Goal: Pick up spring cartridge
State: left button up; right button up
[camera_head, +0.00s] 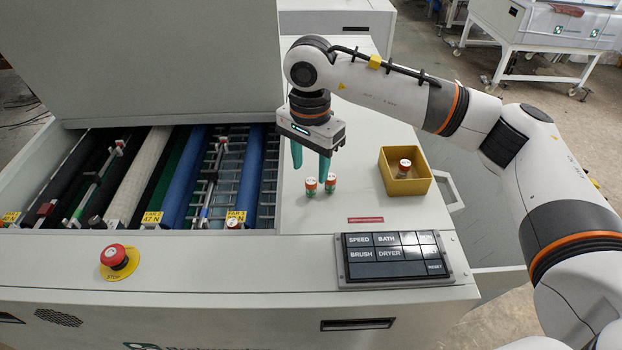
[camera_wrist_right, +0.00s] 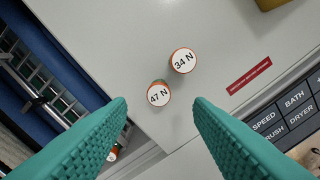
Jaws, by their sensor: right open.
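Two small spring cartridges with orange-rimmed white caps and green lower parts stand upright, close together, on the machine's flat top. The left one (camera_head: 310,187) reads 47 N in the right wrist view (camera_wrist_right: 159,94). The right one (camera_head: 330,183) reads 34 N there (camera_wrist_right: 183,61). A third cartridge (camera_head: 404,168) stands in a yellow bin (camera_head: 421,186). My right gripper (camera_head: 310,164) points down above the standing pair, its teal fingers apart and empty. In the wrist view the 47 N cap lies between the fingertips (camera_wrist_right: 160,108), and the 34 N cap lies beyond them. My left gripper is not in view.
The open roller bay (camera_head: 175,170) is left of the cartridges, with tagged caps along its front edge. A button panel (camera_head: 393,259) is at front right, and a red stop button (camera_head: 114,256) at front left. The top between the cartridges and bin is clear.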

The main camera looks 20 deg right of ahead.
aim_at(311, 181)
jog(key=shift+f, duration=0.3)
notch_tip(311, 181, down, 3)
jog(key=p, duration=0.3)
jog(key=shift+r, duration=0.2)
notch_tip(311, 181, down, 2)
jog(key=shift+f, duration=0.1)
jog(key=shift+d+f, duration=0.1)
jog(key=shift+f, duration=0.15)
jog(key=shift+w, duration=0.1)
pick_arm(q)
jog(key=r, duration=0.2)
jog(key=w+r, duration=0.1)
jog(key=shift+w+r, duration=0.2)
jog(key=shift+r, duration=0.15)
pick_arm(e)
grip_shut()
